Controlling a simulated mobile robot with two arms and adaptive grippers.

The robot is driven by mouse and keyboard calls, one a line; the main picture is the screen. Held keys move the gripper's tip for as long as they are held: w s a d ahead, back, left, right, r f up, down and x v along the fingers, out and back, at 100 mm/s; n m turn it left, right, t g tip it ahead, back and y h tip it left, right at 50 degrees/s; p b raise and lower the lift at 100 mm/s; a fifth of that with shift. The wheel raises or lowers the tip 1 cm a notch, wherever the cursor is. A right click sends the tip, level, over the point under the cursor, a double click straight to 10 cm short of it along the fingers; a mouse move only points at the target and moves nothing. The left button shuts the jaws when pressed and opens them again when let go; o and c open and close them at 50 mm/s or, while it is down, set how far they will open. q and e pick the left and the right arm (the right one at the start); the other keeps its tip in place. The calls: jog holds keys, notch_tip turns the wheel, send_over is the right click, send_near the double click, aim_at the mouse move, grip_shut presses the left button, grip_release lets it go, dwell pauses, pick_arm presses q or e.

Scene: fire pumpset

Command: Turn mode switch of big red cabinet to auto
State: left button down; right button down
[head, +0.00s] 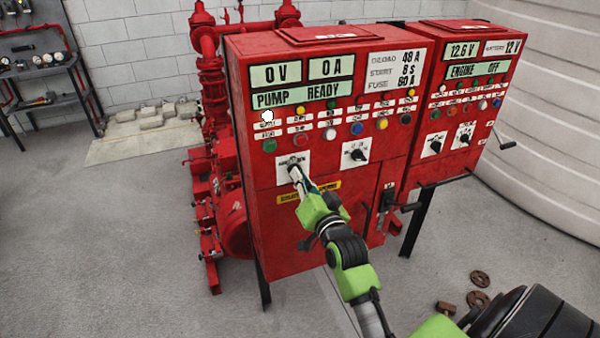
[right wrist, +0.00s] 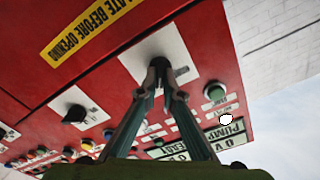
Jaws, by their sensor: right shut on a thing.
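The big red cabinet (head: 335,72) stands in the middle of the head view, with displays reading "0 V", "0 A" and "PUMP READY". Its mode switch sits on a left white plate (head: 284,164) on the front face; the knob is mostly hidden by the fingers. My right gripper (head: 296,176) reaches up to this plate and is shut on the knob. In the right wrist view the fingertips (right wrist: 160,66) meet at the dark knob in front of the white plate (right wrist: 180,52). The knob's pointing direction cannot be read. My left gripper is not in view.
A second switch (head: 356,153) is right of the gripper, with rows of coloured buttons above. A smaller red cabinet (head: 478,72) stands to the right. Red pump pipework (head: 212,90) is behind at left. Rusty discs (head: 480,278) lie on the floor. Left floor is clear.

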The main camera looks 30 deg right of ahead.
jog(key=shift+m+p, duration=0.45)
jog(key=shift+m, duration=0.55)
jog(key=c, duration=2.2)
grip_release()
jog(key=v, duration=1.2)
jog(key=shift+d, duration=0.1)
jog(key=shift+f, duration=0.15)
